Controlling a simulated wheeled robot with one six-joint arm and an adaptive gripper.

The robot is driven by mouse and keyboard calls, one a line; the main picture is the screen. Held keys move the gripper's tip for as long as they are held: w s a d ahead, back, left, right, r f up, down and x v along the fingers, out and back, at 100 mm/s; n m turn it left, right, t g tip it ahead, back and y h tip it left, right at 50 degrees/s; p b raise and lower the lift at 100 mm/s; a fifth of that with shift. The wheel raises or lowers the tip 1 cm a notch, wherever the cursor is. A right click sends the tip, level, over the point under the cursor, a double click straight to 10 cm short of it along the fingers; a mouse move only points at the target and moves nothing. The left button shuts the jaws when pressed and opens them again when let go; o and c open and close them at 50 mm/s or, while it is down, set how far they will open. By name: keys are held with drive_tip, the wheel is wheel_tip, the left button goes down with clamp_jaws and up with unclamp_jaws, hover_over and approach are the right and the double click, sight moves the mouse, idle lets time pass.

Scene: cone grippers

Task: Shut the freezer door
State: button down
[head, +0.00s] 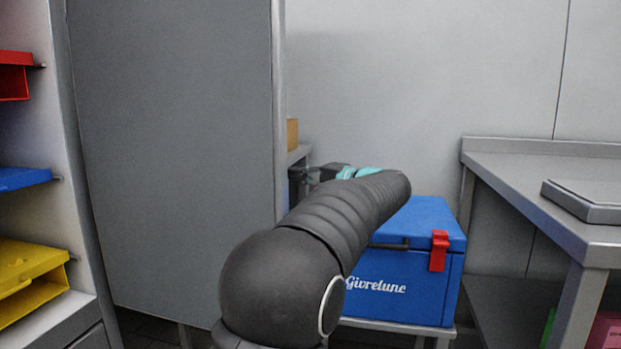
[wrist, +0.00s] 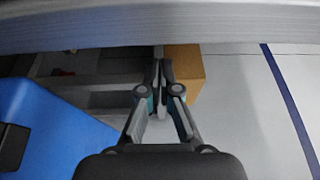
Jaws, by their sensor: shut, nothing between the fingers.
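The freezer door looks to be the large grey panel (head: 175,150) left of the middle in the head view. It stands beside a white cabinet with coloured trays. Its right edge is a pale upright strip. My gripper (head: 300,175) is just right of that edge, at the end of my black arm, which hides part of the view. In the wrist view my gripper (wrist: 158,75) is shut and empty. A grey band (wrist: 160,25), probably the door's edge, crosses the top beyond the fingertips. I cannot tell whether they touch it.
A blue cool box (head: 420,285) with a red latch stands on a low stand under my arm. A cardboard box (head: 292,133) sits behind the door edge. A steel table (head: 540,190) stands at the right. Red, blue and yellow trays (head: 30,262) fill the left cabinet.

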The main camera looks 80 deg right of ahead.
drive_tip(key=shift+w+a+f, duration=0.1)
drive_tip(key=shift+w+a, duration=0.05)
drive_tip(key=shift+a, duration=0.8)
drive_tip(key=shift+a, duration=0.1)
